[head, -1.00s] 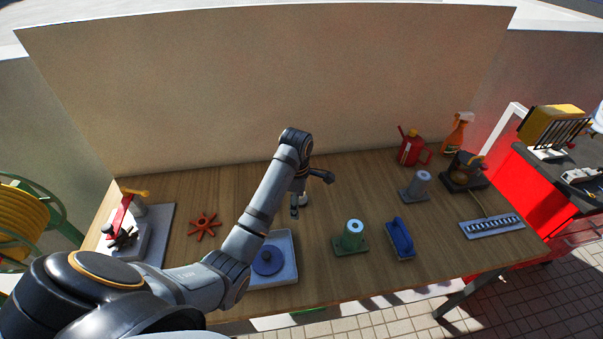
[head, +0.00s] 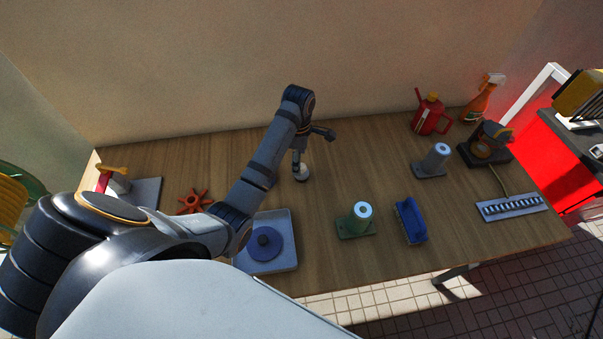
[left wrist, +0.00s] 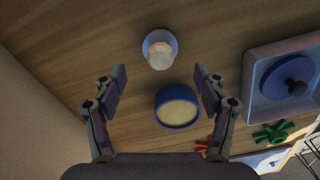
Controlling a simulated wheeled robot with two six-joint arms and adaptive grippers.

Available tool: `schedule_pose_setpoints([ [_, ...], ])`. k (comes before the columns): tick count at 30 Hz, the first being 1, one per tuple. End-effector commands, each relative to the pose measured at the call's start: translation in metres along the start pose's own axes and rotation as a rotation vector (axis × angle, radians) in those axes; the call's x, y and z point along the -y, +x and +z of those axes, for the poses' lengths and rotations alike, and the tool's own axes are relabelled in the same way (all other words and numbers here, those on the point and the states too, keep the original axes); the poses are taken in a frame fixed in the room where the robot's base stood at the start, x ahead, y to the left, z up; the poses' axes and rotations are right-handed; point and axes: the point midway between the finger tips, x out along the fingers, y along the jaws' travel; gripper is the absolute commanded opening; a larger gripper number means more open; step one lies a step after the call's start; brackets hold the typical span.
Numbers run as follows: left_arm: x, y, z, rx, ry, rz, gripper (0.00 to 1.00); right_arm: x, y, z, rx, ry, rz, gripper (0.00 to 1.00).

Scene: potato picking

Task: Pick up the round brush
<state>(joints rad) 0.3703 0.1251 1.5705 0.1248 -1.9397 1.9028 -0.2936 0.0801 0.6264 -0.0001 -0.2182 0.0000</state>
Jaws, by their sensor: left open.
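A round thing with a blue rim and a tan face, seemingly the round brush (left wrist: 178,107), lies on the wooden table in the left wrist view. It shows between the two fingers, nearer the right one, with nothing gripped. My left gripper (left wrist: 160,80) is open and empty above the table. In the head view the left gripper (head: 297,163) hangs over the back middle of the table, and my arm hides the brush. A white and blue round item (left wrist: 160,48) stands just beyond the fingertips; it also shows in the head view (head: 302,173). My right gripper is not in view.
A grey tray (head: 284,222) holds a blue disc (head: 264,244). A red star-shaped part (head: 192,201) lies left of my arm. The wall rises behind the table.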

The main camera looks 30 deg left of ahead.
Motion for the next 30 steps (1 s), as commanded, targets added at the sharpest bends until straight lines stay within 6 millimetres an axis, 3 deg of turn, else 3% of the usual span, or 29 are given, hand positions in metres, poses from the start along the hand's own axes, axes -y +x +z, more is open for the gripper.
schedule_pose_setpoints([
  [2,0.0,0.005,0.001,0.0,0.0,-0.006,0.72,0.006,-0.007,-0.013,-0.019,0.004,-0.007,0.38],
  [5,-0.002,0.021,0.003,0.0,0.0,-0.007,0.72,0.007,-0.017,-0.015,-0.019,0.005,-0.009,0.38],
  [10,-0.004,0.047,0.002,-0.001,0.0,-0.003,0.72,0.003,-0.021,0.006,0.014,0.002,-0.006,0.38],
  [13,-0.004,0.051,0.002,-0.001,0.001,-0.002,0.72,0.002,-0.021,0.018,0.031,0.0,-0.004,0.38],
  [17,-0.004,0.051,0.002,0.0,0.001,-0.001,0.72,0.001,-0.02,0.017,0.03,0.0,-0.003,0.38],
  [30,-0.004,0.05,0.002,0.0,0.0,-0.001,0.15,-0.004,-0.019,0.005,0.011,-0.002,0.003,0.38],
])
